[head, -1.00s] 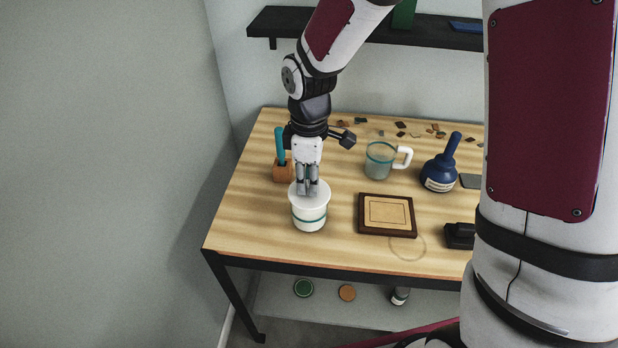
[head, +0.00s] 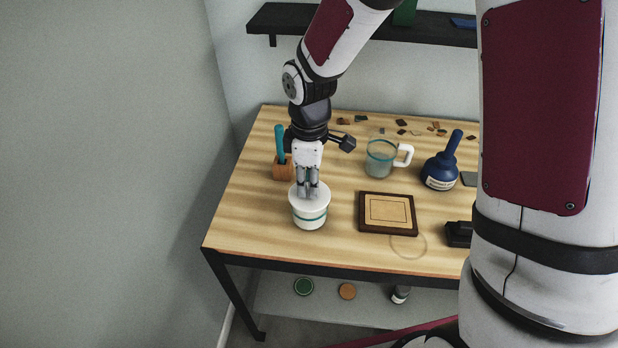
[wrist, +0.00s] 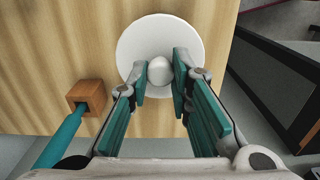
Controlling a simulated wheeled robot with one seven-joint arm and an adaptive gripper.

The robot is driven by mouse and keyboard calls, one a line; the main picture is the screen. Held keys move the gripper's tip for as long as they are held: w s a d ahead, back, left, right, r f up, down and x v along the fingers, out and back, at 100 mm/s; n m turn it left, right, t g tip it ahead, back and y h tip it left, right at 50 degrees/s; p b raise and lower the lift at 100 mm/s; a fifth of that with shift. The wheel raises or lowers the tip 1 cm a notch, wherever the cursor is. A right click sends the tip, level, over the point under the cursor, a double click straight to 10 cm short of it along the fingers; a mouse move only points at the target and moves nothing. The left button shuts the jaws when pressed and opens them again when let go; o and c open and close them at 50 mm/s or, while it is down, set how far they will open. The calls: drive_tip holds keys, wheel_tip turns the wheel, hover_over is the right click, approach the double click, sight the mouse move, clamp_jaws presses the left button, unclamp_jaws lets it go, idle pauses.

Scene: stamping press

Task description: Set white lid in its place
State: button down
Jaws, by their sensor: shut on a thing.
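The white lid (head: 297,196) sits on top of a white tub (head: 310,215) with a green band, at the front left of the wooden table. In the head view the lid looks level, with its rim against the tub's top. My gripper (head: 308,192) is above it with the fingers pointing down. The tub is hidden under the lid in the wrist view.
A wooden block (head: 283,170) holding a teal-handled tool stands just behind the tub. A glass mug (head: 380,160), a dark-framed wooden plate (head: 387,214) and a blue plunger-shaped item (head: 440,172) stand to the right. Bare table (head: 245,220) lies left of the tub.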

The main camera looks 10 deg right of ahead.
drive_tip(key=shift+f, duration=0.3)
drive_tip(key=c, duration=1.1)
unclamp_jaws()
drive_tip(key=shift+o, duration=0.2)
drive_tip(key=shift+r, duration=0.1)
drive_tip(key=shift+r+p, duration=1.75)
drive_tip(key=shift+r, duration=2.2)
drive_tip(key=s+d+r+m+t, duration=0.2)
drive_tip(key=s+d+r+m, duration=0.3)
drive_tip(key=s+r+m, duration=0.2)
drive_tip(key=s+d+r+m+t, duration=0.3)
drive_tip(key=s+d+r+m, duration=0.2)
drive_tip(key=s+r, duration=0.7)
drive_tip(key=s+m, duration=0.2)
drive_tip(key=shift+s+r+t, duration=0.25)
drive_tip(key=shift+s+t, duration=0.05)
